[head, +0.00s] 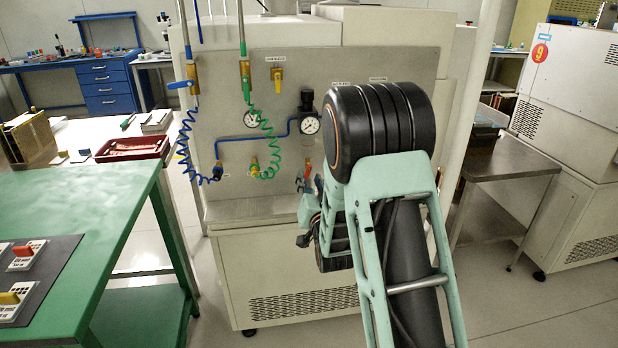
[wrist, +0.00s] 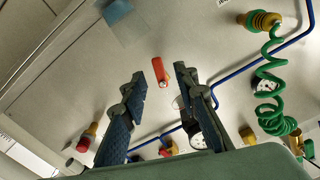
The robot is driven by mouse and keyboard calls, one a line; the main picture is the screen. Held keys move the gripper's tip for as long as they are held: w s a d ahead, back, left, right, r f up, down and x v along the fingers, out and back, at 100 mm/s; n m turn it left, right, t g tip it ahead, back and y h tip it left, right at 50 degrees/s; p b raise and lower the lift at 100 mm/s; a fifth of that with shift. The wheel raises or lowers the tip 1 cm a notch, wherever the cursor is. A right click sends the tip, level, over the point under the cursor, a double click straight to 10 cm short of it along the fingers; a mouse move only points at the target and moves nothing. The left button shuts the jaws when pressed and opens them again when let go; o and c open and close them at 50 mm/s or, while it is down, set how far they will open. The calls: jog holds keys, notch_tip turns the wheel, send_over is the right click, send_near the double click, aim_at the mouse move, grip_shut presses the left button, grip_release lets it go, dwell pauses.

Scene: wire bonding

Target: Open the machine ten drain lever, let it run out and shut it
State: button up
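A small orange-red lever (head: 307,171) sits low on the machine's grey front panel (head: 400,65), below the pressure gauge. In the wrist view the lever (wrist: 160,72) shows beyond and between the fingertips, with a metal pivot at its lower end. My gripper (wrist: 159,85) is open, its two dark fingers on either side of the lever in the picture. No contact shows; the gap to the panel cannot be judged. In the head view my arm hides the right of the panel and much of the gripper. No drain label or machine number ten is readable.
A round gauge (head: 308,124), blue pipe (head: 262,137), green coiled hose (head: 267,150) and yellow lever (head: 277,75) crowd the panel. A green table (head: 110,210) stands at left. A steel table (head: 510,160) and the machine marked 9 (head: 580,80) stand at right.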

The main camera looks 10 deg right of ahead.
jog(key=shift+w, duration=1)
grip_shut()
